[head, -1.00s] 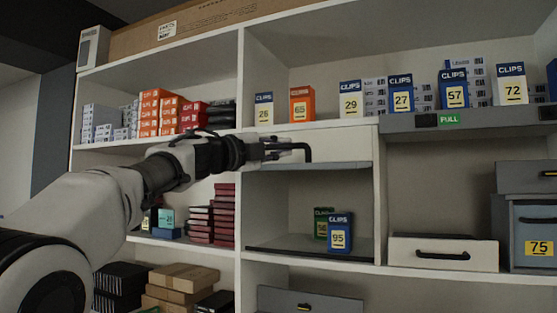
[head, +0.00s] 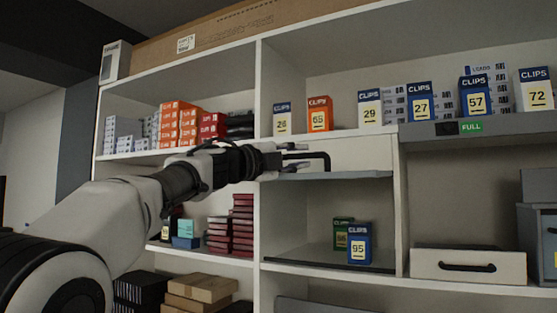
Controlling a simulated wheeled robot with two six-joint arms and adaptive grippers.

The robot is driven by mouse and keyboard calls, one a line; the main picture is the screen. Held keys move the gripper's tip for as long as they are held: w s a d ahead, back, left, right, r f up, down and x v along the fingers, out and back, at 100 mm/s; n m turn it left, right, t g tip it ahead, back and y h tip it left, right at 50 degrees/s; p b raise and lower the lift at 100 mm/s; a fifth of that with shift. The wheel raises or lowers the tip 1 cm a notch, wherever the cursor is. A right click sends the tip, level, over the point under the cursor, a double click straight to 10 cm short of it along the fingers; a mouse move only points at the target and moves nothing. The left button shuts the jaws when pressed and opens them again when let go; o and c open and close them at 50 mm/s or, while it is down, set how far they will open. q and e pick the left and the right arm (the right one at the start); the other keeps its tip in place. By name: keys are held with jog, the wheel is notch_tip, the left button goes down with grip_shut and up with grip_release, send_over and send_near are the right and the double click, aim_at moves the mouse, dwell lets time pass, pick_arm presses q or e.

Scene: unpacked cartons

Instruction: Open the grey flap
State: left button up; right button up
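A grey flap (head: 352,175) shows nearly edge-on as a thin strip across the top of the middle compartment, which stands open below it. A black bracket-shaped handle (head: 327,162) is at its left part, in front of a white panel. My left gripper (head: 300,157) reaches in from the left, level with this handle. Its fingertips are at the handle's left end. They are too small to tell whether they close on it or only surround it. My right gripper is not in view.
Blue CLIPS box 95 (head: 360,244) and a green box (head: 343,233) stand inside the open compartment. Several CLIPS boxes stand on the shelf above, including an orange one (head: 320,114). A white drawer (head: 425,266) is at lower right.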

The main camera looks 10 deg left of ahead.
pick_arm(q)
jog(key=v, duration=1.1)
jog(key=shift+s, duration=0.2)
